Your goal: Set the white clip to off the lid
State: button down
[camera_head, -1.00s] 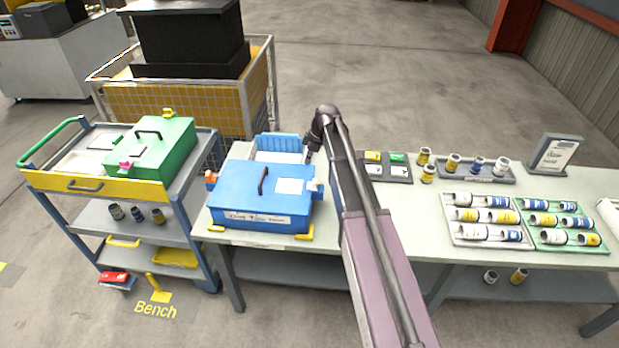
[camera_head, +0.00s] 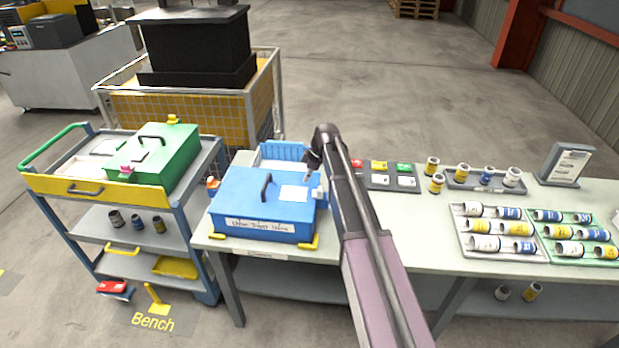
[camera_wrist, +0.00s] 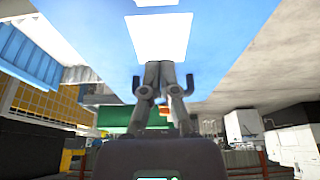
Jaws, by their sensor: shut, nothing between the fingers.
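The blue box (camera_head: 262,218) stands on the bench with its lid (camera_head: 243,186) down. The lid has a black handle (camera_head: 265,187) and a white label (camera_head: 293,193). The small white clip (camera_head: 319,192) is at the lid's right end, close to my gripper (camera_head: 309,177); whether they touch I cannot tell. An orange clip (camera_head: 212,184) is at the left end. In the wrist view my gripper (camera_wrist: 160,66) has its fingers together and empty, in front of the blue lid (camera_wrist: 215,45) and its label (camera_wrist: 160,38). The white clip is not discernible there.
A blue bin (camera_head: 283,153) stands behind the box. Yellow corner stops (camera_head: 309,242) sit at its front. To the right are a tray of coloured cards (camera_head: 374,179) and trays of cans (camera_head: 487,250). A cart with a green box (camera_head: 165,158) stands left.

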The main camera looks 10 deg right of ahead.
aim_at(310, 195)
jog(key=shift+b+x, duration=1.85)
jog(key=shift+x, duration=0.4)
jog(key=shift+s+d+r, duration=0.1)
jog(key=shift+s+d, duration=0.1)
jog(key=shift+d, duration=0.45)
jog(key=shift+s+d, duration=0.2)
jog(key=shift+d, duration=0.45)
jog(key=shift+s+d+r, duration=0.1)
jog(key=shift+s+d, duration=0.15)
jog(key=shift+d, duration=0.4)
